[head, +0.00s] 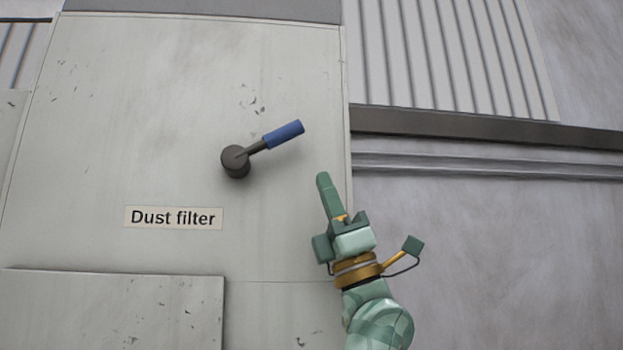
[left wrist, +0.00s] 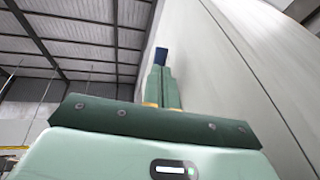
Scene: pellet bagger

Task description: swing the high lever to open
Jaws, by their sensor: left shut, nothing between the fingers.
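The lever has a dark round hub (head: 236,161) on the pale panel and a short arm with a blue grip (head: 284,134). The arm points right and slightly up in the head view. My left gripper (head: 322,178) is shut and empty, below and to the right of the blue grip, apart from it in the picture. In the left wrist view the shut fingers (left wrist: 163,85) point up beside the panel, and the blue grip (left wrist: 161,56) shows just beyond their tips. My right gripper is not in view.
A "Dust filter" label (head: 174,217) sits on the panel (head: 100,120) below the hub. A raised box (head: 110,310) juts out at the lower left. A dark horizontal rail (head: 480,126) and ribbed cladding (head: 450,55) lie to the right. The panel around the lever is clear.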

